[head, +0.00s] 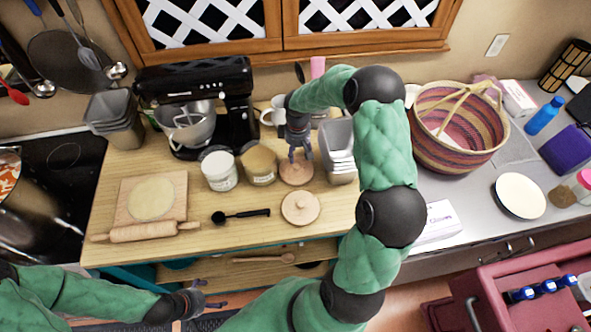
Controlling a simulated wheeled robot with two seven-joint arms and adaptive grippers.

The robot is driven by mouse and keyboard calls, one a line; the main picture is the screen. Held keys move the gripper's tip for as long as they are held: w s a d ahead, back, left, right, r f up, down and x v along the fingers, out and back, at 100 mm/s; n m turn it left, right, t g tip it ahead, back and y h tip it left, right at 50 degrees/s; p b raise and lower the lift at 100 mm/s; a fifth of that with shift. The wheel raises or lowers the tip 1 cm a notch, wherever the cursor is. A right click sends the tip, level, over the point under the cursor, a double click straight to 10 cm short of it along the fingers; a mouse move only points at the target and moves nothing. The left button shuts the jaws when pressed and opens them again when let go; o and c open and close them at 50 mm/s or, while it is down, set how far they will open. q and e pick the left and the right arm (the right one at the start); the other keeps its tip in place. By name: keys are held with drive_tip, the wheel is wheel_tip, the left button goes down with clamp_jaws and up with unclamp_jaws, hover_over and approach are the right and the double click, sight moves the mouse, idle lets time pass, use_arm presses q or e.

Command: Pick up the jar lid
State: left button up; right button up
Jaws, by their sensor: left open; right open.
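One round wooden lid (300,208) with a knob lies on the wooden counter, in front. Another round wooden piece (296,175), likely also a lid, lies just behind it, partly hidden by my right gripper. My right gripper (300,157) points down, open, right over this rear piece; I cannot tell whether it touches it. Two open jars, one with white contents (219,172) and one with tan contents (259,165), stand to the left of the gripper. My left gripper (212,295) is open and empty, low in front of the counter.
A stack of grey tins (340,150) stands close right of my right gripper. A black mixer (195,95) and a mug (273,112) stand behind. A black scoop (240,215), rolling pin (145,232) and dough board (128,212) lie left. A striped basket (455,140) is further right.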

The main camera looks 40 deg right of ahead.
sight(296, 166)
drive_tip(key=f, duration=0.7)
drive_tip(key=shift+a+f, duration=0.2)
drive_tip(key=shift+f, duration=0.2)
clamp_jaws()
